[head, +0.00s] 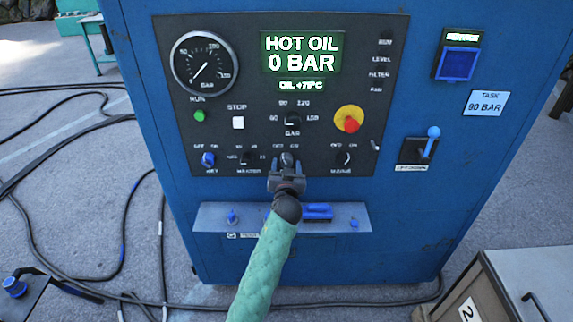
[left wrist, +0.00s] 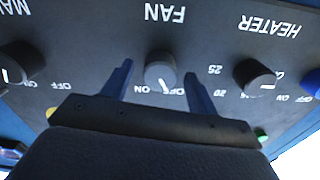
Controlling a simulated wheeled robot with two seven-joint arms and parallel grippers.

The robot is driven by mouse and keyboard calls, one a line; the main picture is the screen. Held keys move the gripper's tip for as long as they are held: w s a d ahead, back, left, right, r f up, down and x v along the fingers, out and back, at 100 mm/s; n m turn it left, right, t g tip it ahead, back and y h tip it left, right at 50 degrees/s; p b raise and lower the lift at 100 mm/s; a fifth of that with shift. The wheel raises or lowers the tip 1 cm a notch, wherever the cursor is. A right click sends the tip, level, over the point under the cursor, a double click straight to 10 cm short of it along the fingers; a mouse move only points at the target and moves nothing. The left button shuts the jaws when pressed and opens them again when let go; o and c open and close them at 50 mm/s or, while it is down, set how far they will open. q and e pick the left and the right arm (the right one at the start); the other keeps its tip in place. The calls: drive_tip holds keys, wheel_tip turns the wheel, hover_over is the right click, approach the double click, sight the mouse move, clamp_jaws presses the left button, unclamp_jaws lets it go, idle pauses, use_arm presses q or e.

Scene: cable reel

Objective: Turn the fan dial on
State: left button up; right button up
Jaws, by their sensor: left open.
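The fan dial (head: 287,158) is a small dark round knob in the lower row of the blue cabinet's black panel. Its OFF and ON marks show above it in the head view. In the left wrist view, upside down, the fan dial (left wrist: 160,75) has its white pointer mark towards the OFF side. My left gripper (head: 287,170) is right in front of the dial and hides the label below it. In the wrist view my left gripper (left wrist: 158,85) is open, its two blue fingers on either side of the dial, with gaps visible. My right gripper is not in view.
The heater dial (left wrist: 254,75) and the manual-side dial (left wrist: 15,65) flank the fan dial. The key switch (head: 208,159) and red emergency knob (head: 350,119) are on the same panel. A shelf (head: 345,218) with blue items juts out below. Cables (head: 70,275) lie on the floor.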

use_arm(q)
drive_tip(key=shift+w, duration=0.1)
drive_tip(key=c, duration=1)
